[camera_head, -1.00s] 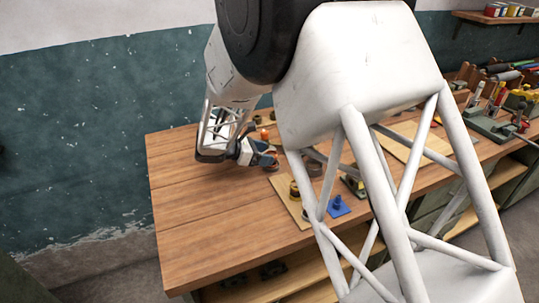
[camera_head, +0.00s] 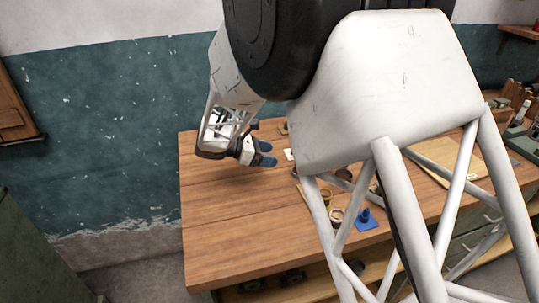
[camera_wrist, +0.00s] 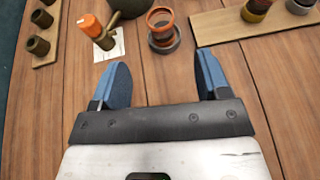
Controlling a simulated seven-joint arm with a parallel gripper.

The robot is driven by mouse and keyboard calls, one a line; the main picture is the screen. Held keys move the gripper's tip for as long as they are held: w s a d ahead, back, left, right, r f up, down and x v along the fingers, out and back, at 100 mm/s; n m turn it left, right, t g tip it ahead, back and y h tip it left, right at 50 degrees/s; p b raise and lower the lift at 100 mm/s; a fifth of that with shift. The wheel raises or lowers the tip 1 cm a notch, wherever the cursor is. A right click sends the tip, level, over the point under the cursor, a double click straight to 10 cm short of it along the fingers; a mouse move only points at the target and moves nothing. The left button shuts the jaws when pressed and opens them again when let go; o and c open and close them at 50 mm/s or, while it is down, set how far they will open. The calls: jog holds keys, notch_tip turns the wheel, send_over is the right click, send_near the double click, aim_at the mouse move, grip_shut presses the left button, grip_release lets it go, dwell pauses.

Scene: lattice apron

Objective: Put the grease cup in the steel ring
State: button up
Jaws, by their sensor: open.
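An orange-brown open cup (camera_wrist: 160,17), which looks like the grease cup, is at the top middle of the wrist view. A dark grey ring (camera_wrist: 164,47), apparently the steel ring, shows around the cup's lower end. The cup seems to stand in it, but I cannot tell how fully it is seated. My gripper (camera_wrist: 158,82) is open and empty, its blue fingers short of the cup and apart from it. In the head view my gripper (camera_head: 268,154) is over the left part of the table; my arm hides much of the objects beyond.
Left of the cup are an orange-capped brass piece (camera_wrist: 92,27) by a white card (camera_wrist: 108,48) and a wooden strip (camera_wrist: 47,55) with several small cups. A board (camera_wrist: 215,27) with cups lies right. A blue block (camera_head: 366,219) is near the front. The table's left is clear.

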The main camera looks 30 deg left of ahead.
dwell(0.7)
jog(key=s+d+r+m+g+y, duration=0.15)
jog(key=d+r+m, duration=0.25)
jog(key=d, duration=0.8)
jog(key=s+d+r+m+g+y, duration=0.1)
jog(key=s+d+r+m+g, duration=0.2)
jog(key=d, duration=0.8)
jog(key=d+r+m+g+y, duration=0.1)
jog(key=d+r+m+g, duration=0.35)
jog(key=d, duration=0.75)
jog(key=s+d+r+m+t+y, duration=0.2)
jog(key=s+d+m+y, duration=0.5)
jog(key=s+d+m, duration=0.7)
jog(key=s+d+t, duration=0.1)
jog(key=s+d, duration=0.5)
jog(key=s, duration=0.4)
